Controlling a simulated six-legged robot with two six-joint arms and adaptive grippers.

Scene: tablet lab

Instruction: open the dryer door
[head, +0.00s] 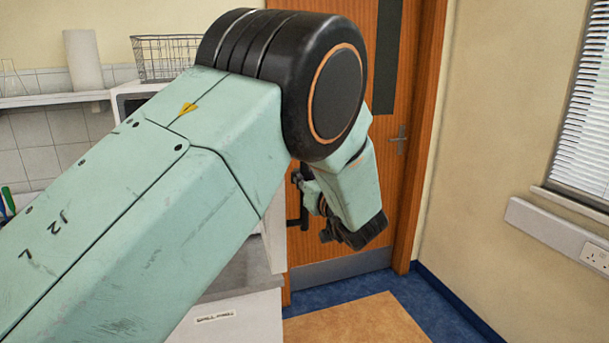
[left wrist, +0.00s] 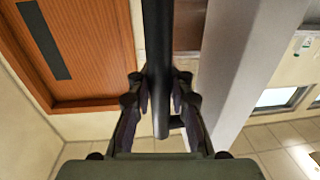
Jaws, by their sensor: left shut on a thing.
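My left arm crosses the head view and hides most of the dryer, a white-fronted unit (head: 130,97) on the counter. My left gripper (head: 306,186) is at the far end of the arm, at a dark upright bar handle (head: 303,208). In the left wrist view the handle (left wrist: 158,45) runs between the two fingers of the gripper (left wrist: 160,88), which are shut on it. A pale flat panel (left wrist: 250,62), seemingly the dryer door seen edge-on, stands beside the handle. Whether the door is ajar is hidden by my arm in the head view. My right gripper is not in view.
A wooden room door (head: 390,190) stands behind the gripper. A wire basket (head: 165,58) sits above the dryer. The grey counter (head: 243,273) lies below my arm. A wall and window blind (head: 585,110) are at the right; the floor ahead is clear.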

